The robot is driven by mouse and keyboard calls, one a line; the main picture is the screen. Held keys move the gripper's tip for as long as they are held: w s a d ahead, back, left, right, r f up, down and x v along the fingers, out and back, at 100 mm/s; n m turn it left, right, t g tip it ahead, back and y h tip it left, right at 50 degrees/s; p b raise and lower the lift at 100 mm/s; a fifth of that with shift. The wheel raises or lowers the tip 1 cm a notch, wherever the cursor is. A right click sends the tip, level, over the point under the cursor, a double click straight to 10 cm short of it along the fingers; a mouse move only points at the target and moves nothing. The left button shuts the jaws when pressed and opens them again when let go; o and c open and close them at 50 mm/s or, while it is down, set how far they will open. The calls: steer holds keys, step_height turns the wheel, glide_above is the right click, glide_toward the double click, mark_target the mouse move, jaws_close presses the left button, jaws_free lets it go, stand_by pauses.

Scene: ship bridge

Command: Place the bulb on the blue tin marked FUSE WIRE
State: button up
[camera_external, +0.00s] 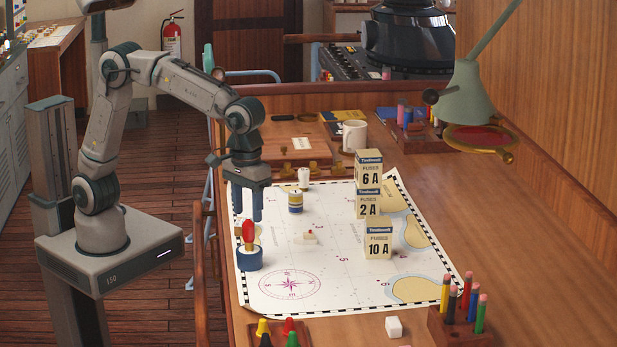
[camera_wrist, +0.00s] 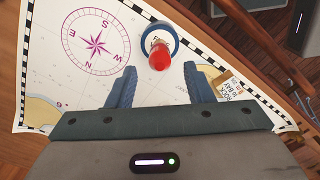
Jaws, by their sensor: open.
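A red bulb (camera_external: 248,232) stands on a blue tin (camera_external: 249,260) near the left edge of the chart. In the wrist view the bulb (camera_wrist: 159,57) appears over the tin's pale top, inside its blue rim (camera_wrist: 174,31). The tin's marking cannot be read. My gripper (camera_external: 249,217) is open and empty, pointing down with its fingertips just above the bulb. In the wrist view my gripper (camera_wrist: 160,88) has its fingers wide apart, with the bulb between and slightly beyond the tips. No contact shows.
Fuse boxes (camera_external: 379,242) stand right of centre. A tan labelled block (camera_wrist: 234,86) lies near the tin. Pencils (camera_external: 463,308) and coloured pegs (camera_external: 277,332) stand in front. The chart's lower middle is clear.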

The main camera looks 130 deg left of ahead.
step_height(320, 180, up, 4)
steer(key=shift+r, duration=0.4)
steer(key=shift+s+d+r, duration=0.15)
steer(key=shift+s+r, duration=0.05)
steer(key=shift+s, duration=0.1)
steer(key=s+d+f+m+t, duration=0.1)
steer(key=s+d+f+m, duration=0.1)
steer(key=s+m, duration=0.3)
steer(key=s+d+f+m+t, duration=0.1)
steer(key=s+d+f+m, duration=0.1)
steer(key=s+m, duration=0.4)
steer(key=s+d+f+m+t, duration=0.1)
steer(key=s+d+f+m, duration=0.2)
steer(key=s, duration=1)
steer(key=m, duration=0.2)
steer(key=shift+s+m, duration=0.3)
steer(key=shift+m, duration=0.1)
